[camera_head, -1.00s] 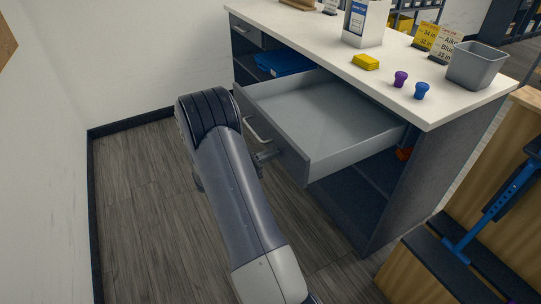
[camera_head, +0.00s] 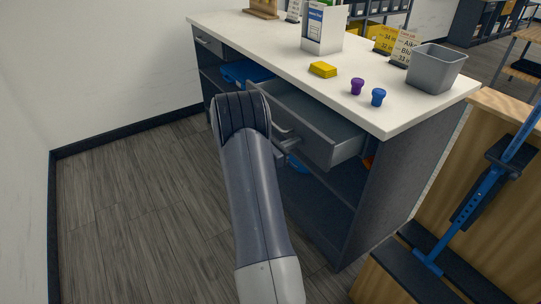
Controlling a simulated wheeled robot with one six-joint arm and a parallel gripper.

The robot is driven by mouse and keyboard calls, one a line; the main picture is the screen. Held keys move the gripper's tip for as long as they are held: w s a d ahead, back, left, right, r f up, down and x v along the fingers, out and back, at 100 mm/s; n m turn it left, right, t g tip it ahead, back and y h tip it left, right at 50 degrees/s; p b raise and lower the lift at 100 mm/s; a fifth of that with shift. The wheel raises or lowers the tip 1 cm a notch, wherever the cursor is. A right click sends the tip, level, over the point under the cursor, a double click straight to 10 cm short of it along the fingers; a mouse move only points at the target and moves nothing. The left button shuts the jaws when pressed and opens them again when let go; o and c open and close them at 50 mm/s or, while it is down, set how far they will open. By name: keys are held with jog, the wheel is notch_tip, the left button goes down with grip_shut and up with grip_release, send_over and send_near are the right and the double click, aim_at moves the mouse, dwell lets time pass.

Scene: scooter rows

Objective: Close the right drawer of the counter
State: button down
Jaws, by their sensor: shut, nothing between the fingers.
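The counter (camera_head: 405,105) has a white top and dark grey sides. Its right drawer (camera_head: 318,136) is partly open, sticking out a short way from the front, with part of its grey inside showing. My gripper (camera_head: 285,138) is at the drawer front by the handle, mostly hidden behind my arm; its fingers are shut with nothing between them. I cannot tell whether it touches the drawer front. The left drawer (camera_head: 209,42) sits flush in the counter.
On the counter top are a yellow block (camera_head: 323,69), purple (camera_head: 357,86) and blue (camera_head: 378,96) knobs, a grey bin (camera_head: 435,68) and a white box (camera_head: 324,28). A blue folded item (camera_head: 244,73) lies on the shelf below. Wooden floor (camera_head: 130,200) is free at left.

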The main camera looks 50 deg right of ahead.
jog(key=b+x, duration=0.2)
jog(key=x, duration=1.2)
jog(key=shift+s+a+f+b, duration=0.1)
jog(key=shift+b, duration=0.2)
jog(key=shift+d, duration=0.3)
jog(key=shift+s+r, duration=0.1)
jog(key=shift+r, duration=0.2)
jog(key=shift+w+a+f, duration=0.1)
jog(key=shift+w+a, duration=0.1)
jog(key=shift+a, duration=0.05)
jog(key=v, duration=1.3)
jog(key=shift+a, duration=0.4)
jog(key=shift+f, duration=0.1)
send_near(326, 129)
jog(key=s+d+r, duration=0.2)
jog(key=s+d, duration=0.1)
jog(key=s+d+r, duration=0.1)
jog(key=s+d, duration=0.1)
jog(key=shift+r, duration=0.35)
